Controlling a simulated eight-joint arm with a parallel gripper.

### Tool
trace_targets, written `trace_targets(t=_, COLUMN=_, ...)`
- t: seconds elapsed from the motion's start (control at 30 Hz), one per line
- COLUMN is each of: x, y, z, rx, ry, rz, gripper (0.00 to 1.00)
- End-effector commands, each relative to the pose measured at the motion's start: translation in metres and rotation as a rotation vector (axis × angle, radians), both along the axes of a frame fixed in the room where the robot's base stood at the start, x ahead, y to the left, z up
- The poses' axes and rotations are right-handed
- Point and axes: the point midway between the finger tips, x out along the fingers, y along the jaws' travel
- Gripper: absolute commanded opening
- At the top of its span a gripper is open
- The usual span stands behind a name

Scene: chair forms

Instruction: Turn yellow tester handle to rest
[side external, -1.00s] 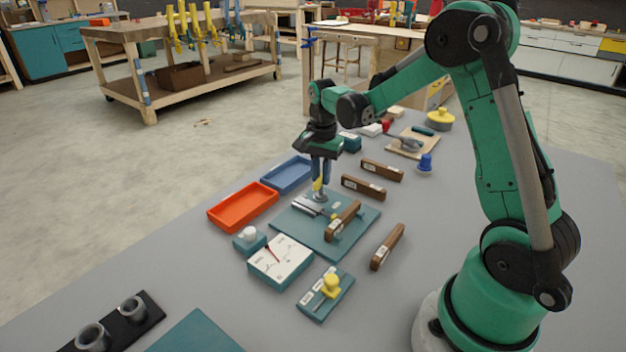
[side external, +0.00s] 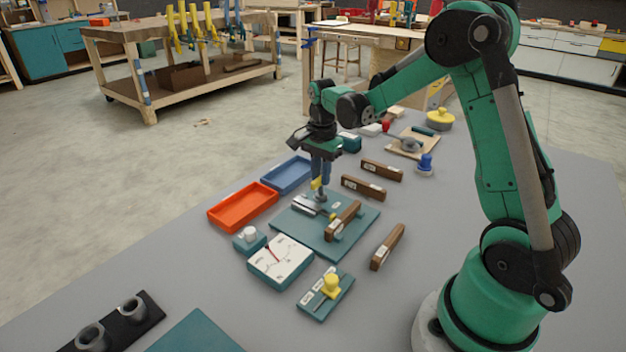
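The tester is a teal plate (side external: 292,226) with a metal fixture (side external: 309,205) and a brown wooden bar (side external: 343,221) on it. A yellow handle (side external: 316,184) stands at the fixture's metal post. My gripper (side external: 320,180) points down over the plate, with its blue fingers close together at the yellow handle and seemingly closed on it. The fingers partly hide the handle. A white dial box (side external: 281,262) with a red needle lies in front of the plate.
An orange tray (side external: 243,207) and a blue tray (side external: 287,175) lie left of the plate. Loose brown bars (side external: 388,247) lie right of and behind it. A teal block with a yellow knob (side external: 331,285) is in front. The grey table at front centre-right is clear.

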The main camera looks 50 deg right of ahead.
Motion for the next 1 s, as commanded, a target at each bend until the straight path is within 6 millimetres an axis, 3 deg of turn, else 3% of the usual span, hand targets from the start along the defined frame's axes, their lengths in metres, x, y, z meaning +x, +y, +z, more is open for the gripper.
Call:
trace_targets(t=0.03, x=0.000, y=0.000, z=0.000, rx=0.000, ry=-0.001, rz=-0.001, gripper=0.30)
trace_targets(t=0.1, x=0.000, y=0.000, z=0.000, rx=0.000, ry=0.000, rz=-0.001, gripper=0.47)
trace_targets(t=0.43, x=0.000, y=0.000, z=0.002, rx=0.000, ry=0.000, rz=0.001, gripper=0.47)
trace_targets(t=0.8, x=0.000, y=0.000, z=0.048, rx=0.000, ry=0.000, rz=0.000, gripper=0.47)
trace_targets(t=1.0, x=0.000, y=0.000, z=0.056, rx=0.000, ry=0.000, rz=0.000, gripper=0.47)
